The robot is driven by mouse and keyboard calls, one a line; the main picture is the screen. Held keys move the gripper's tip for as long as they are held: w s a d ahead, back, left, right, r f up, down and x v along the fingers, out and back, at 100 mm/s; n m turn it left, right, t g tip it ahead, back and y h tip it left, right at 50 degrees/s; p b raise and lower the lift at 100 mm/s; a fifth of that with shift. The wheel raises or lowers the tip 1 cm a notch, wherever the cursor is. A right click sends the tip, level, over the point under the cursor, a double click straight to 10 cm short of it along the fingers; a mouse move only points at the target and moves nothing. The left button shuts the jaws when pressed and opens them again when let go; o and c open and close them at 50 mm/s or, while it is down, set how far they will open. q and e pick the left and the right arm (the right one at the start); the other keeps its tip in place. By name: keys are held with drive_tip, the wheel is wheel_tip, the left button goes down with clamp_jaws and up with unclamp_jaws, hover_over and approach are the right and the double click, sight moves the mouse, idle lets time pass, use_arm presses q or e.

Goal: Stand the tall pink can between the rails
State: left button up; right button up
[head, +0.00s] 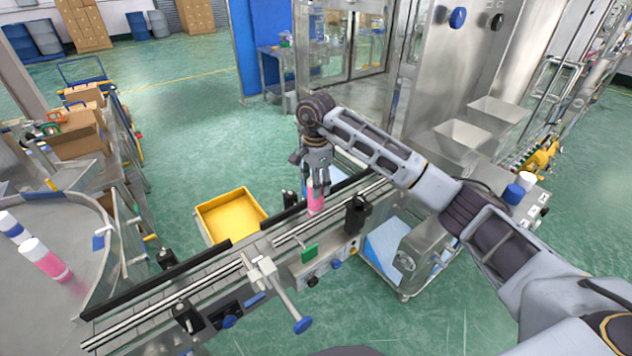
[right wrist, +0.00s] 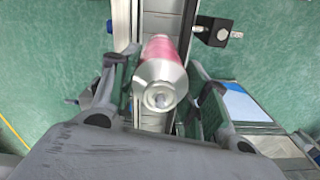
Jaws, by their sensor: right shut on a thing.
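The tall pink can (head: 316,200) is at the conveyor (head: 225,270), between its two rails, below my right gripper (head: 318,184). My right gripper is shut on the can's upper part. In the right wrist view the can (right wrist: 162,62) shows its silver shoulder and top opening between the fingers (right wrist: 160,92), with its pink body running down toward the belt. It looks roughly upright. Whether its base touches the belt is not clear. My left gripper is not in view.
Another pink can with a white top (head: 45,260) and a blue-and-white can (head: 14,228) are on the round table at left. A yellow bin (head: 230,214) stands behind the conveyor. Black sensor blocks (head: 357,214) and a clamp with a blue knob (head: 302,325) flank the rails.

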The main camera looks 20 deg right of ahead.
drive_tip(key=shift+f+b, duration=0.65)
drive_tip(key=shift+f, duration=0.5)
drive_tip(key=shift+f+b, duration=0.45)
drive_tip(key=shift+b, duration=0.05)
idle(1.2)
drive_tip(key=o, duration=1.3)
drive_tip(key=shift+c, duration=0.2)
drive_tip(key=shift+r, duration=5.95)
